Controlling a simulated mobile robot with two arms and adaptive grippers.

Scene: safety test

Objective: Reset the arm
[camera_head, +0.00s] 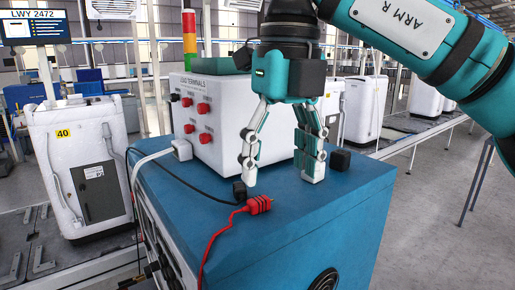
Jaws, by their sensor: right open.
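My right arm (425,35), teal and marked "ARM R", comes in from the upper right. Its right gripper (284,176) points down above the blue cabinet top (330,215), with its two fingers apart and nothing seen between them. A red plug (259,204) with a red cable lies on the cabinet just in front of the left finger. A black plug or block (240,190) is beside that finger; whether they touch is unclear. A small black block (340,159) is right of the right finger. My left gripper is not in view.
A white box with red terminals (203,125), labelled "LOAD TERMINALS", stands behind the gripper. A white plug (181,150) is at its left. The cabinet's front right top is clear. A white machine (82,165) stands left.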

